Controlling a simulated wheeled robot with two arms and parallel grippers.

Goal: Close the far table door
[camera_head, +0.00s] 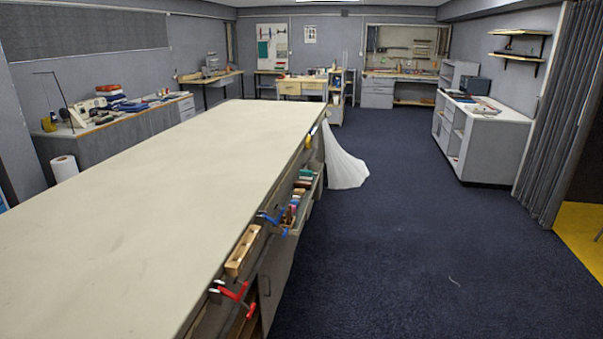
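The long table (130,190) has a pale cloth top and runs from the near left toward the far end of the room. Its right side shows open compartments and a grey door panel (276,272) with a dark handle, below a shelf strip of tools. This panel appears to stand out from the table side, but its exact angle is hard to tell. Further along, the side of the table is seen too steeply to make out another door clearly. Neither of my grippers is in view.
Red clamps (235,292), a wooden block (243,250) and blue clamps (271,217) sit along the table's right side. A white cloth (342,160) spreads to the floor near the far end. The dark blue carpet (430,230) to the right is clear. A white cabinet (490,145) stands beyond.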

